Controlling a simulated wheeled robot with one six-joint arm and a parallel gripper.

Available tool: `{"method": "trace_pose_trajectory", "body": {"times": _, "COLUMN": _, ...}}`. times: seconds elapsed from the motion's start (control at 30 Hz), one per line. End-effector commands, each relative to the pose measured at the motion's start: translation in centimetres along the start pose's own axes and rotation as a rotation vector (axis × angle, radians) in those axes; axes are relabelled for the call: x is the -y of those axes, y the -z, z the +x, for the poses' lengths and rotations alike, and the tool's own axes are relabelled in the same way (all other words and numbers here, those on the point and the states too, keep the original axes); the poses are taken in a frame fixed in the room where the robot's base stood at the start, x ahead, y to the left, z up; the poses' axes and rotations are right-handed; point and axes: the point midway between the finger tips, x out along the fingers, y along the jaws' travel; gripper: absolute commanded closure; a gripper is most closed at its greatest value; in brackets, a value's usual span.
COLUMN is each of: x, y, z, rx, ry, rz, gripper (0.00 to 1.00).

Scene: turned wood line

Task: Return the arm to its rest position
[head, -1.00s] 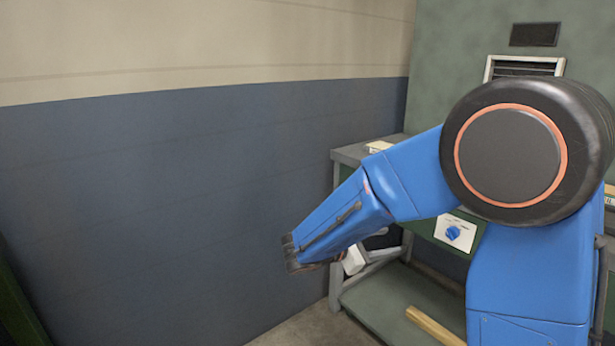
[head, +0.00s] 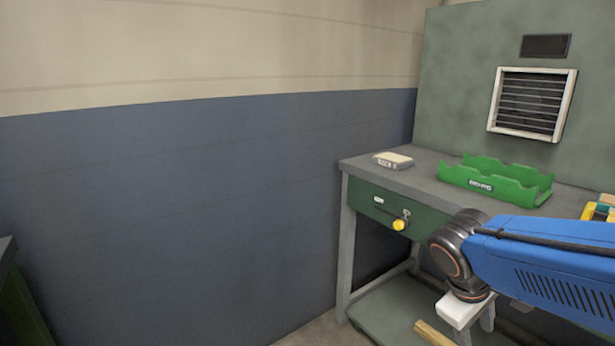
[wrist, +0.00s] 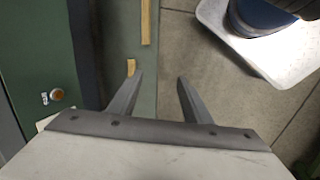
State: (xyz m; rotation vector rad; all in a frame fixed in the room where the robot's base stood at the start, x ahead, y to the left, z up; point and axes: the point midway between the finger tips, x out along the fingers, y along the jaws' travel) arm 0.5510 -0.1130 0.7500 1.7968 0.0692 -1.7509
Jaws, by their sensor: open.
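My gripper (wrist: 157,95) shows in the wrist view with its two dark fingers spread apart and nothing between them. It points down past the bench front toward the lower shelf and the floor. In the head view my blue arm reaches in from the right edge, in front of the bench. The pale gripper body (head: 462,308) hangs below the dark wrist joint there, and its fingertips cannot be made out clearly.
The bench (head: 432,176) carries a green tray (head: 497,186) and a small pale box (head: 393,160). Its green drawer front has a yellow knob (head: 398,225). A wooden strip (head: 434,335) lies on the lower shelf (head: 388,318). The blue wall stands left, with clear room before it.

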Motion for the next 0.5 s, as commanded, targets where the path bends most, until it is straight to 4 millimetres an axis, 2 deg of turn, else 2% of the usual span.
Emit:
{"method": "trace_pose_trajectory", "body": {"times": 0.03, "x": 0.5, "y": -0.8, "z": -0.2, "rx": -0.035, "ry": 0.030, "rz": 0.058, "gripper": 0.56}}
{"method": "trace_pose_trajectory", "body": {"times": 0.2, "x": 2.6, "y": -2.4, "z": -1.1, "rx": -0.155, "ry": 0.135, "rz": 0.244, "gripper": 0.56}}
{"method": "trace_pose_trajectory", "body": {"times": 0.5, "x": 5.2, "y": -3.5, "z": -3.0, "rx": -0.335, "ry": 0.272, "rz": 0.503, "gripper": 0.56}}
